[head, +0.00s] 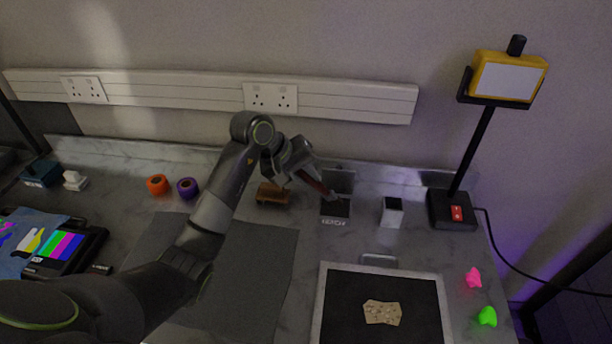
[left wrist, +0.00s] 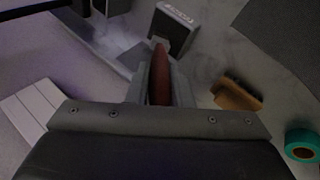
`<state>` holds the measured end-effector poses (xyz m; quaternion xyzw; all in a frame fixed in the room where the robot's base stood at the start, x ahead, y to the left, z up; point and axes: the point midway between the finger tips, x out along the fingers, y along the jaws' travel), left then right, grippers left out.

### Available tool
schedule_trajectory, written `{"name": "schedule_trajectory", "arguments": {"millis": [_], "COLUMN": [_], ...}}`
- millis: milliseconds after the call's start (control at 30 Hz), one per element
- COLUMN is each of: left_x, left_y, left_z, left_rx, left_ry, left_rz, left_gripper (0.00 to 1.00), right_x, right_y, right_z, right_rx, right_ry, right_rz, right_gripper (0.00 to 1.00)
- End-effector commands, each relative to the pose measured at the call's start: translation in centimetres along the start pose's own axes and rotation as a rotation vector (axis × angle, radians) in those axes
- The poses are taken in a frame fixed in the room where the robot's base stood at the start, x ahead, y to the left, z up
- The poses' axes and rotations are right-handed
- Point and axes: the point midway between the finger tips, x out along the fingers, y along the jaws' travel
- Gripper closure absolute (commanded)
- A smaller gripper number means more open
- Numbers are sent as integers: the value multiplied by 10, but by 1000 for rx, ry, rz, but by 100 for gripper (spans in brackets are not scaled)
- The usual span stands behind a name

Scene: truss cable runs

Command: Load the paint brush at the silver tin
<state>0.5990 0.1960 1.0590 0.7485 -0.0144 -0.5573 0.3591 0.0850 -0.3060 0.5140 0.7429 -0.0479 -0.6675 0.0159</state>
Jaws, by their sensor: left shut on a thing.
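My left gripper (head: 305,176) is shut on a brush with a dark red handle (head: 319,187). In the left wrist view the red handle (left wrist: 159,82) lies between the two fingers (left wrist: 160,75). The brush slants down to the right, and its lower end reaches over a small open tin (head: 335,221) with a dark inside and a raised lid. I cannot tell whether the tip touches the inside. The tin's lettered front (left wrist: 178,14) also shows in the left wrist view. My right gripper is not in view.
A wooden block brush (head: 272,196) lies left of the tin, and a white box with a black top (head: 391,213) stands right. A framed black tray (head: 340,300) holds a beige piece (head: 382,312). A lamp (head: 453,212) stands at the right. Orange (head: 157,184) and purple rolls (head: 187,187) sit left.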

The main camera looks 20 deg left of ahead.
Motion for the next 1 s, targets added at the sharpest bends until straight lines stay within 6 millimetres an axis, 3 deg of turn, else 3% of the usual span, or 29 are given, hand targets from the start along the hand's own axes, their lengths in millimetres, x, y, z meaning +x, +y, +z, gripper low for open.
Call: {"name": "schedule_trajectory", "arguments": {"millis": [1000], "left_x": [2], "left_y": [-3], "left_z": [1], "left_rx": [-3], "left_ry": [-5], "left_rz": [-5], "left_gripper": [100], "right_x": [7], "right_y": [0], "right_z": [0], "right_rx": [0], "right_ry": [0], "right_rz": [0], "right_gripper": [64]}}
